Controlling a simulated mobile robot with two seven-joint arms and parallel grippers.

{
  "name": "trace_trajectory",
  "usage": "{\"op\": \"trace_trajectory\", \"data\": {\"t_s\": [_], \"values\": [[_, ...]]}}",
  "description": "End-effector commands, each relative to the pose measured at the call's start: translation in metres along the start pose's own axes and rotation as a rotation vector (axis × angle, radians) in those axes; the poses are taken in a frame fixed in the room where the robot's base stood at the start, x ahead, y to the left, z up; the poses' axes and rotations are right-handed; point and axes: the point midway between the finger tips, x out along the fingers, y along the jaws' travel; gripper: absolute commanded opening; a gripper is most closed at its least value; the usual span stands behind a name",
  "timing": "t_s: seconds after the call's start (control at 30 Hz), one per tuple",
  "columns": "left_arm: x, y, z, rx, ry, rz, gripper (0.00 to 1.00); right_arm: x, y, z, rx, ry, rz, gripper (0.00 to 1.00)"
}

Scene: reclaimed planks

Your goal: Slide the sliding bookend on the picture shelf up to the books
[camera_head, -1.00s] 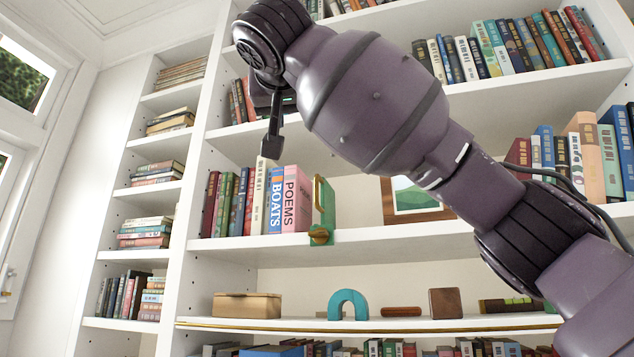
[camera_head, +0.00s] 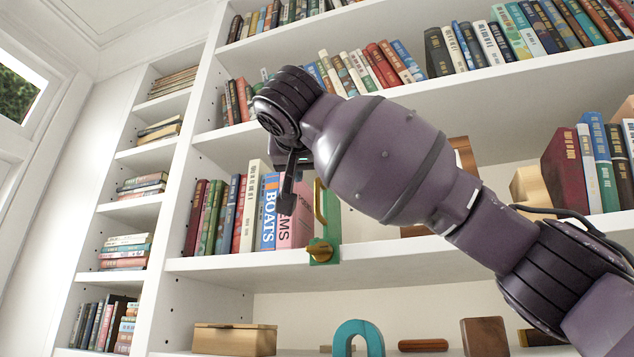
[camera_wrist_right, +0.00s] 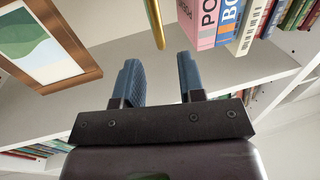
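The sliding bookend (camera_head: 333,226) is a green upright plate with a brass bar handle and a brass knob at its foot. It stands on the picture shelf (camera_head: 400,259), right of the row of books (camera_head: 269,212), which ends in the pink POEMS book. I cannot tell the gap between bookend and books. My right gripper (camera_head: 288,203) is in front of the last books, left of the handle in the head view. In the right wrist view my right gripper (camera_wrist_right: 160,62) is open and empty, with the brass handle (camera_wrist_right: 155,22) beyond its fingertips. My left gripper is out of view.
A framed picture (camera_wrist_right: 40,45) stands on the same shelf, across the handle from the books. Books fill the shelf above. Below are a wooden box (camera_head: 234,339), a teal arch (camera_head: 358,338) and a brown block (camera_head: 485,337). My right arm hides part of the shelf.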

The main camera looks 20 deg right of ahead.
Motion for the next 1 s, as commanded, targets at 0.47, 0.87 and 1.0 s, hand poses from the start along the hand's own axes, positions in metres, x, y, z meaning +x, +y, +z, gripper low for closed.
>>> {"op": "trace_trajectory", "data": {"t_s": [0.47, 0.87, 1.0], "values": [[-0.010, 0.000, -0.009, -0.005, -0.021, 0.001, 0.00, 0.065, 0.001, -0.001, 0.001, -0.001, 0.001, 0.36], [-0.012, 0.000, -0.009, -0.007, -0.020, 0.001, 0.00, 0.070, 0.000, 0.000, 0.001, 0.000, 0.000, 0.35], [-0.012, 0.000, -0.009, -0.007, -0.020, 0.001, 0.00, 0.069, 0.000, 0.000, 0.001, 0.000, 0.000, 0.13]]}}
